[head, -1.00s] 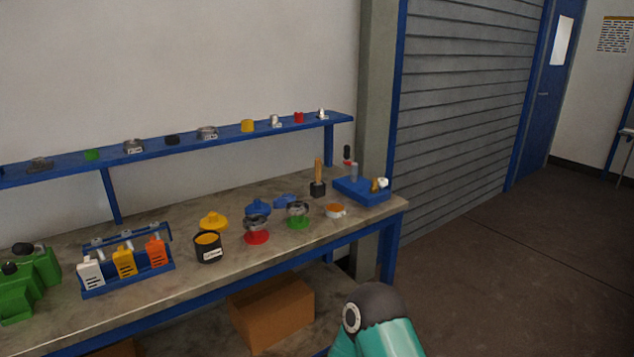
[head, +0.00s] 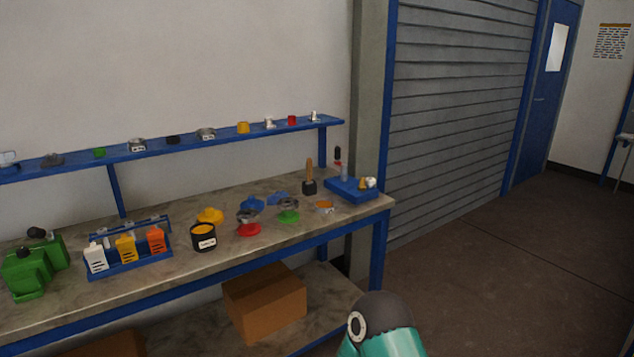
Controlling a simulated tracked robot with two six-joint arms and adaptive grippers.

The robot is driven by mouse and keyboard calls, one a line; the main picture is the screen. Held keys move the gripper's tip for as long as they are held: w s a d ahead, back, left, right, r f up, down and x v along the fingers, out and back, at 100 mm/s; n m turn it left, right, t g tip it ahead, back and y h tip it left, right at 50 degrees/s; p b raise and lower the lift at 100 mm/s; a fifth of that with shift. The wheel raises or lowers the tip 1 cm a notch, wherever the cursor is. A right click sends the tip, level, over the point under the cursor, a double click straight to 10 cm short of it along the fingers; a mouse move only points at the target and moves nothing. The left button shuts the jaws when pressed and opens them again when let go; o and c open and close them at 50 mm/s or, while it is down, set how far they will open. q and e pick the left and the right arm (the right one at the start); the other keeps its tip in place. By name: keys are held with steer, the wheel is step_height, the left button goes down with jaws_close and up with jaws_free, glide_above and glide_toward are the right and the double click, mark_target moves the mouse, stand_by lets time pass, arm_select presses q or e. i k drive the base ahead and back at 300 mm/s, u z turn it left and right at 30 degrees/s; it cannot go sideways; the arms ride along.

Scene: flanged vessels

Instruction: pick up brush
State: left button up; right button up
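What looks like the brush (head: 309,176) stands upright near the right end of the workbench (head: 345,228). It has a tan wooden handle and a black lower part. I cannot tell whether the black part is bristles or a holder. It stands just left of the blue tray (head: 352,190). Neither gripper is in view. Only a teal and dark grey link of one of my arms shows at the bottom, in front of the bench and well short of the brush.
A black pot (head: 203,237), a red-based flanged part (head: 249,229), a green-based one (head: 288,215) and a small orange-topped dish (head: 324,207) stand left and front of the brush. A blue shelf (head: 190,144) runs behind. Floor (head: 470,260) to the right is clear.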

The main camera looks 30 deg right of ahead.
mark_target(309, 161)
steer(key=z, duration=0.7)
steer(key=k, duration=0.15)
steer(key=z, duration=1.05)
steer(key=i, duration=3.5)
steer(key=u, duration=3.1)
